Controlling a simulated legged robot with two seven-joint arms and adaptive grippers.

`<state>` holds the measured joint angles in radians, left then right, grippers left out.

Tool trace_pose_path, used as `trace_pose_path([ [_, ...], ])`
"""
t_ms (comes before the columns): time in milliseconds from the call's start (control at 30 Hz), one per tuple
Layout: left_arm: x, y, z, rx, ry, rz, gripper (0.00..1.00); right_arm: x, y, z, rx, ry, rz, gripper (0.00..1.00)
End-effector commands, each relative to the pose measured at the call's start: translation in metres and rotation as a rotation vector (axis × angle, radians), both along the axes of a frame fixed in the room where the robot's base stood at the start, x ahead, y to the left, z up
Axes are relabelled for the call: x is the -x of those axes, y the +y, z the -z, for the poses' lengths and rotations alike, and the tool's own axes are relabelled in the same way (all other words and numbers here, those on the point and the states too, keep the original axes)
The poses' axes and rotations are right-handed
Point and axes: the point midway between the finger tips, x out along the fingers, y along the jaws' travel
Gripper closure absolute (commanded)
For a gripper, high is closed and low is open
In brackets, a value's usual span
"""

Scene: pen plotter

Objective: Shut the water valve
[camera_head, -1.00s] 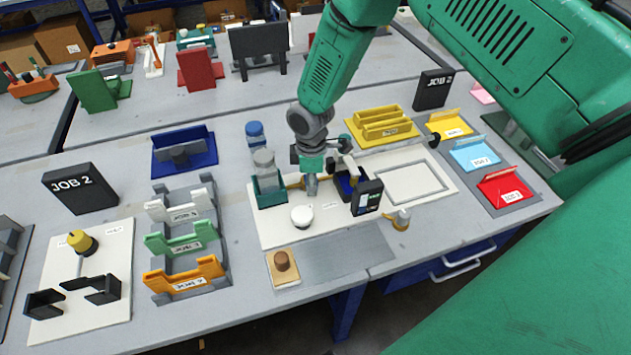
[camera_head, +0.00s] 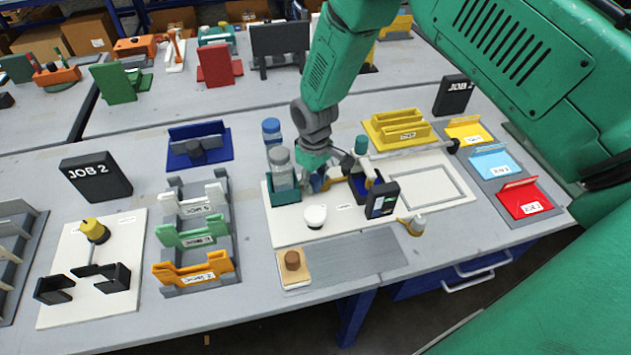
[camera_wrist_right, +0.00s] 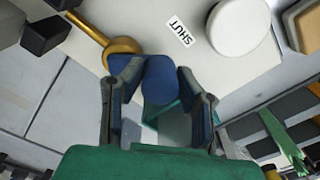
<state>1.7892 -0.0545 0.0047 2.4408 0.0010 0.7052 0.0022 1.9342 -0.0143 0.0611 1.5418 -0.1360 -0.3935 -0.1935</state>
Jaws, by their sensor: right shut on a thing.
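The water valve shows as a brass pipe (camera_head: 331,182) with a blue handle (camera_head: 317,184) on the white board (camera_head: 285,231). In the right wrist view the brass pipe (camera_wrist_right: 93,32) ends in a round brass body beside the blue handle (camera_wrist_right: 160,82). My right gripper (camera_head: 314,181) is down at the valve, and the wrist view shows its fingers (camera_wrist_right: 158,72) on both sides of the blue handle, shut on it. A "SHUT" label (camera_wrist_right: 179,33) lies on the board near the handle. My left gripper is not in view.
A green holder (camera_head: 284,194) with bottles stands close left of my right gripper. A white round knob (camera_head: 315,216) is in front. A dark device with a screen (camera_head: 382,199) stands to the right.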

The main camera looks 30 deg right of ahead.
Motion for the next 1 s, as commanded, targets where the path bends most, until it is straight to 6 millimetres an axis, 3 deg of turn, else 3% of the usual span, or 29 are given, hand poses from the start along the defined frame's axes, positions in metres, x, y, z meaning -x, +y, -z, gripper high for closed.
trace_pose_path([
  [500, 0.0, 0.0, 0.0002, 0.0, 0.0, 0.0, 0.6, -0.0041, 0.0, -0.0023, 0.0, -0.009, 0.018, 1.0],
  [533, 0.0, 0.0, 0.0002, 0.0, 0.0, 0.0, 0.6, -0.0041, 0.0, -0.0023, 0.0, -0.009, 0.018, 0.62],
  [567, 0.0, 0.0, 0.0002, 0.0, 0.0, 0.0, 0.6, -0.0039, 0.0001, -0.0022, 0.0, -0.009, 0.018, 0.52],
  [1000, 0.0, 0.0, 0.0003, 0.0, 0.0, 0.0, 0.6, -0.0012, 0.0008, -0.0006, -0.001, -0.002, 0.016, 0.52],
])
